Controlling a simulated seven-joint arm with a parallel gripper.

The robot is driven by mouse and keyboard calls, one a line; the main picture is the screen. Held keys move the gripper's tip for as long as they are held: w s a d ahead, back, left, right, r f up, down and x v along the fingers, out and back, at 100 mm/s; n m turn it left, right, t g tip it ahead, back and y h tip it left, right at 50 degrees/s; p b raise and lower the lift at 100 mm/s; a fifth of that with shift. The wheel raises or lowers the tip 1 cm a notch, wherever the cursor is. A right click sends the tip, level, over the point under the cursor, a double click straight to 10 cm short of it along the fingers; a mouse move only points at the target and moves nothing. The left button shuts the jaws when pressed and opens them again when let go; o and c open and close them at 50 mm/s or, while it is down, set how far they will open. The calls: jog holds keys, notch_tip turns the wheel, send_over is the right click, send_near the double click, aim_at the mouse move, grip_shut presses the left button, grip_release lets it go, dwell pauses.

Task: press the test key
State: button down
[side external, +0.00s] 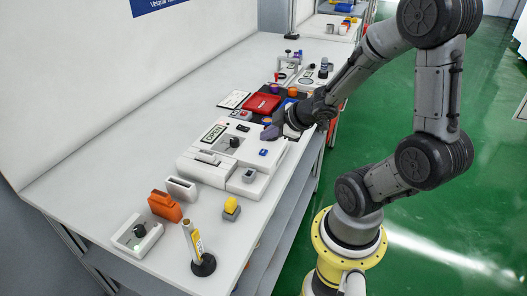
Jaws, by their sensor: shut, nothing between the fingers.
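A white panel device (205,173) lies on the white table, with a dark-framed display (213,132), a black knob (234,142) and a small blue key (263,152) on its right part. A grey button in a white block (249,175) is at its front right. I cannot read which of these is the test key. My gripper (268,133) is shut and empty, its dark fingertips close to the far right edge of the device, beyond the blue key in the picture. Whether it touches anything is not clear.
A red tray (263,103) and small coloured items stand just behind my gripper. In front are an orange holder (165,207), a grey holder (181,188), a yellow button block (231,208), a white post on a black base (202,266) and a white box (137,239). The table's left side is clear.

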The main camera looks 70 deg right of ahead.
jog(key=shift+r, duration=1.3)
jog(key=shift+w+a, duration=0.15)
jog(key=shift+a, duration=0.1)
jog(key=w+a+r+t, duration=0.25)
jog(key=a+r, duration=0.45)
jog(key=r, duration=0.5)
jog(key=s+a+f+m+g+y, duration=0.2)
jog(key=s+a+m+g, duration=0.3)
jog(key=s, duration=0.8)
jog(key=a+f, duration=0.1)
jog(key=a, duration=0.2)
jog(key=shift+s+f+g+y, duration=0.15)
jog(key=shift+f+g+y, duration=0.05)
jog(key=shift+g+y, duration=0.2)
